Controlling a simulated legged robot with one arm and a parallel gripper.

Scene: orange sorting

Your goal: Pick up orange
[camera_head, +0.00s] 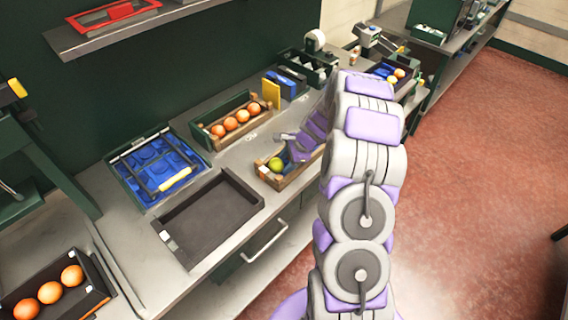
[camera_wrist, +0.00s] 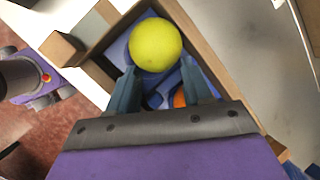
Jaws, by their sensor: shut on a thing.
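A wooden crate (camera_head: 262,171) stands on the bench, partly hidden by my arm. Whether the fruit touches the crate floor, I cannot tell. A small part of an orange thing (camera_wrist: 180,98) shows below the fruit, between the fingers, mostly hidden. Several oranges (camera_head: 230,123) sit in another wooden crate behind.
An empty dark tray (camera_head: 208,212) and a blue-lined box (camera_head: 152,166) lie to the left. A dark box with oranges (camera_head: 50,292) is at lower left. A tray with fruit (camera_head: 390,72) is farther back. A red-brown floor (camera_head: 480,170) is open at right.

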